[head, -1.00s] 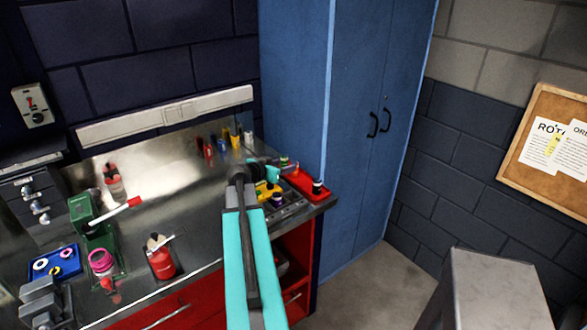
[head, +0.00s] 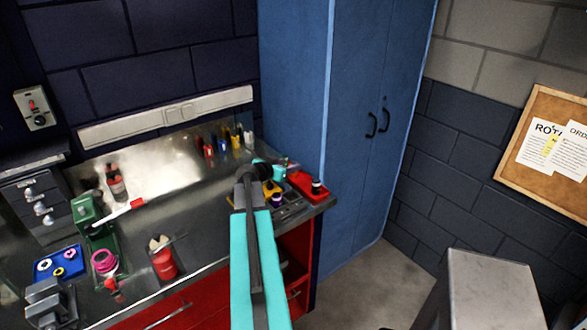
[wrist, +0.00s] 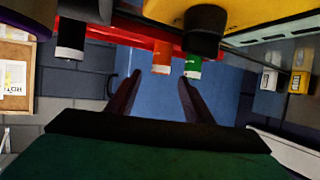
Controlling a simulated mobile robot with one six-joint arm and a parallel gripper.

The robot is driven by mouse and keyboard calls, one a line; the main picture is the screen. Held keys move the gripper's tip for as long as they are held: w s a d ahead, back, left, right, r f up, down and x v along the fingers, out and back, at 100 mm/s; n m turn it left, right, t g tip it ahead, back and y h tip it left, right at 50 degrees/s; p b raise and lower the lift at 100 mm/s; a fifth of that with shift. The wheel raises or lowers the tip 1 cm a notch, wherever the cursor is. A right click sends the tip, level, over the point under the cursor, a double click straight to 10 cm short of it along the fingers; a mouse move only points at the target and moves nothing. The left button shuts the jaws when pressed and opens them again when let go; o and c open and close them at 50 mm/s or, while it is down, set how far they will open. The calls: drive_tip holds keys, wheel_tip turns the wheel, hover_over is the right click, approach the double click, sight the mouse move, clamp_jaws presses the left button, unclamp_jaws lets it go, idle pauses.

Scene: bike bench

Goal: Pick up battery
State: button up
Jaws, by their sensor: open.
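Several small upright cylinders that look like batteries stand at the red tray (head: 304,181) on the bench's right end. The wrist view is upside down and shows an orange one (wrist: 162,58), a green one (wrist: 193,66) and a black one with a pale end (wrist: 70,40). I cannot tell which is the battery meant. The black one also shows in the head view (head: 316,187). My gripper (wrist: 158,80) is open, with nothing between its dark fingers; the orange and green cylinders appear ahead of them, apart. In the head view the arm hides part of this area.
A yellow thing with a black knob (wrist: 255,20) is close to my gripper. A grey divided tray (head: 291,209) lies before the red tray. The blue cabinet (head: 345,120) stands right behind. Several coloured bottles (head: 222,141) line the back of the bench.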

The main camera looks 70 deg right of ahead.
drive_tip(key=shift+p+x, duration=0.7)
drive_tip(key=shift+x, duration=0.8)
clamp_jaws()
